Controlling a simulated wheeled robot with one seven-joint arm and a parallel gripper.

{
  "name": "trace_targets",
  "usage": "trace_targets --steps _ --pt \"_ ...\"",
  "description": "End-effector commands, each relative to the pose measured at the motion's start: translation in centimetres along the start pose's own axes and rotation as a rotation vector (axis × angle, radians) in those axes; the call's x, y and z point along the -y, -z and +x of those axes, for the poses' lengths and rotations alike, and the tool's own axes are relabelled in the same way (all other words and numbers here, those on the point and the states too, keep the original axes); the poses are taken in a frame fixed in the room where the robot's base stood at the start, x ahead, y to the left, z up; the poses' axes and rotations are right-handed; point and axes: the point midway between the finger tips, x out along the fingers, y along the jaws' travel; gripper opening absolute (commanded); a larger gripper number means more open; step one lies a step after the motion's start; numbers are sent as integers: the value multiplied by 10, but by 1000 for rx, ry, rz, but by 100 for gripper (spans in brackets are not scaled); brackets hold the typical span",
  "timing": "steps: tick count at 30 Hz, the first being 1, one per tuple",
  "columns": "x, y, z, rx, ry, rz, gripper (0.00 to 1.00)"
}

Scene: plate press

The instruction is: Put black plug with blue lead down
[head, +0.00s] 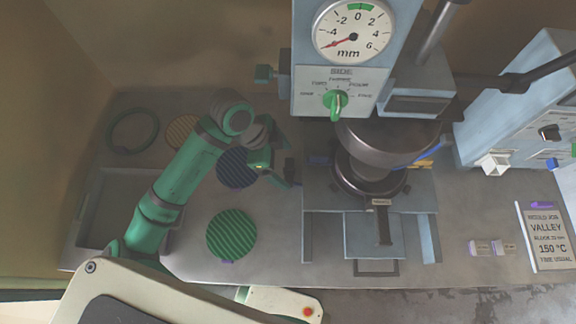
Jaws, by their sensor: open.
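My gripper (289,174) is at the end of the green arm, just left of the press. It is open, with its fingers pointing right beside the press's left edge. I cannot clearly make out the black plug. A small dark blue piece (319,160) lies at the press's left side, close to the fingers; I cannot tell if it is part of the plug or lead. The arm and wrist hide part of the bench near the gripper.
The press (368,220) has a dial and green knob above its round plates. A green ribbed disc (231,236), a dark blue disc (237,168), an orange disc (184,132) and a dark ring (132,131) lie left. A grey tray (88,240) and blue-grey box (520,105) flank the bench.

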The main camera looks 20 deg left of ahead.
Motion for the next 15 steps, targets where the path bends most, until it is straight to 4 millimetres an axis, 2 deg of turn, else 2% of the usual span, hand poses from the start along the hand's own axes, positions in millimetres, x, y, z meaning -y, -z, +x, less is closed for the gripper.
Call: trace_targets --steps 3,9,15 --pt "0 0 -26 4 2 3 87" --pt "0 -2 -60 4 2 -1 87" --pt "0 -2 -78 2 2 -4 87"
